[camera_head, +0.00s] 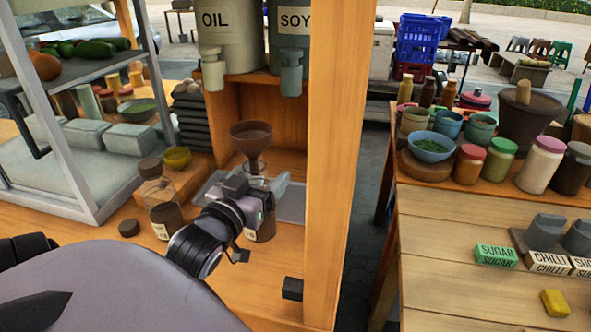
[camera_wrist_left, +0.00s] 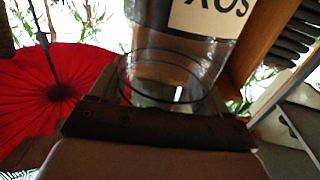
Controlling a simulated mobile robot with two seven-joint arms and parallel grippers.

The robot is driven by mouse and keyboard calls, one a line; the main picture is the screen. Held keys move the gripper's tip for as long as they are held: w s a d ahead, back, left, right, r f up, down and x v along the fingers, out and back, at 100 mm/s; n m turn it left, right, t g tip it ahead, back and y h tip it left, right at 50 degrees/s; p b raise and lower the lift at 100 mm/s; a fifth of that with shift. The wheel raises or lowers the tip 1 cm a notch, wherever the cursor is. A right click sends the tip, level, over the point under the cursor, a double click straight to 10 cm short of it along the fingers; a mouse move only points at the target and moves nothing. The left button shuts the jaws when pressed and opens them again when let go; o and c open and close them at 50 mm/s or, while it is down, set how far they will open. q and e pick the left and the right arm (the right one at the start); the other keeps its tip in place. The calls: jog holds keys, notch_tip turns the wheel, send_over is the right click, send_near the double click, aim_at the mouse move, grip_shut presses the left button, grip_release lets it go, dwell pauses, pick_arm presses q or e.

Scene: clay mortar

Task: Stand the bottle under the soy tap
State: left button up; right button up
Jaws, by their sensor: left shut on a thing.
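The soy tap (camera_head: 291,70) hangs from the tank marked SOY (camera_head: 292,35), at the upper middle of the head view. My left gripper (camera_head: 250,210) is shut on a clear glass bottle (camera_head: 266,226) below and left of that tap. The bottle's lower part looks dark and its label is mostly hidden by my gripper. In the left wrist view the bottle (camera_wrist_left: 165,75) is between the fingers, with a SOY label upside down. A brown funnel (camera_head: 250,137) is above the bottle; I cannot tell whether its stem is in the neck. My right gripper is not in view.
The oil tap (camera_head: 213,72) is to the left. Another capped bottle (camera_head: 163,212) and a small brown cap (camera_head: 128,228) are left of my gripper. A wooden post (camera_head: 336,160) stands close on the right. A dark block (camera_head: 292,288) sits at the counter's front.

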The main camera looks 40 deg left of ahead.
pick_arm(q)
jog(key=f+x, duration=0.3)
jog(key=x, duration=1.3)
jog(key=shift+f+p, duration=0.15)
jog(key=shift+p, duration=0.25)
jog(key=shift+f, duration=0.15)
jog(key=o, duration=1.5)
jog(key=v, duration=1.2)
jog(key=shift+s, duration=0.1)
